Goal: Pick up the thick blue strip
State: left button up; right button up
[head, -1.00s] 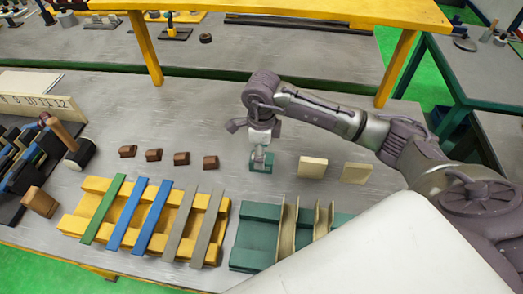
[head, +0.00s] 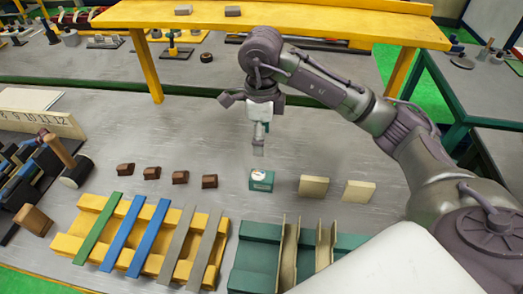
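Two blue strips lie side by side across the yellow slatted rack at the lower left: the left blue strip (head: 122,234) and the right blue strip (head: 149,236). I cannot tell for certain which one is thicker. A green strip (head: 98,228) lies to their left and two grey strips (head: 178,244) to their right. My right gripper (head: 258,150) points down above the small green block (head: 262,181), apart from it and away from the strips. Its fingers are seen edge-on, so their opening is unclear. My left gripper is not in view.
Several brown blocks (head: 151,173) stand in a row behind the yellow rack (head: 65,243). A green rack (head: 253,262) with tan channels is to its right. Two cream blocks (head: 314,186) stand behind that. A yellow shelf (head: 300,24) spans the back.

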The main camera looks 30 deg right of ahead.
aim_at(135, 269)
jog(key=k+j, duration=1.2)
jog(key=j, duration=0.15)
